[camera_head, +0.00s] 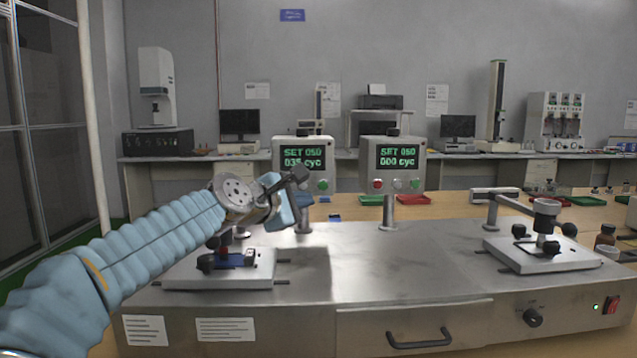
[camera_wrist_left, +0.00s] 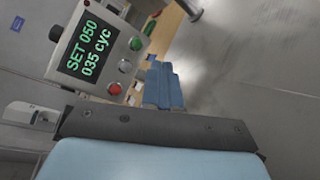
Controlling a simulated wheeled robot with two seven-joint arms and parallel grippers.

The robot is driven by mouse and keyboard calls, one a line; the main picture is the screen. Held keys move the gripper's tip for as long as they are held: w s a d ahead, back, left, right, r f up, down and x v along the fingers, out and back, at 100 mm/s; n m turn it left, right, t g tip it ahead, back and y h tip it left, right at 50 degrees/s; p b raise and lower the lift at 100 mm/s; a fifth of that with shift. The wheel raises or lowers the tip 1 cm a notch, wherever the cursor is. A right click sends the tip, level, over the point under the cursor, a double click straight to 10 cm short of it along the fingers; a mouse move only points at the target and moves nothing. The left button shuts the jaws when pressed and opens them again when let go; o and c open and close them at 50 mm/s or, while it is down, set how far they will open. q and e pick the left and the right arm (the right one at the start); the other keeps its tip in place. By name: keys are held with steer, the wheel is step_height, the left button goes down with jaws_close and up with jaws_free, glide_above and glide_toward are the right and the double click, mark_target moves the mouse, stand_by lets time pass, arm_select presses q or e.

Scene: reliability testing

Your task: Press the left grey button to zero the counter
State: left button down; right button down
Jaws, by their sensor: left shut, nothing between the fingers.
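The left counter box (camera_head: 291,184) stands on a post. Its green display (camera_head: 303,157) reads SET 050 and 035 cyc. In the wrist view the box's face shows a red button (camera_wrist_left: 114,88), a grey button (camera_wrist_left: 125,66) and a green button (camera_wrist_left: 136,43) in a row. My right gripper is out of view.
A second counter box (camera_head: 396,163) reading 000 cyc stands to the right. Below is a steel bench unit (camera_head: 380,270) with a left test plate (camera_head: 220,280) and a right one (camera_head: 540,262). Red and green trays (camera_head: 413,200) lie behind. The unit's middle top is clear.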

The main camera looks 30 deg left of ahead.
mark_target(303, 186)
arm_select(q)
steer(key=shift+w, duration=0.1)
steer(key=shift+w, duration=0.1)
steer(key=w+a+p, duration=0.1)
steer(key=w+a, duration=0.3)
steer(key=w, duration=0.3)
steer(key=shift+w+a+p, duration=0.15)
steer(key=shift+a+p, duration=0.2)
steer(key=shift+p, duration=0.05)
steer(key=shift+w, duration=0.15)
stand_by(2.0)
steer(key=shift+w+a, duration=0.2)
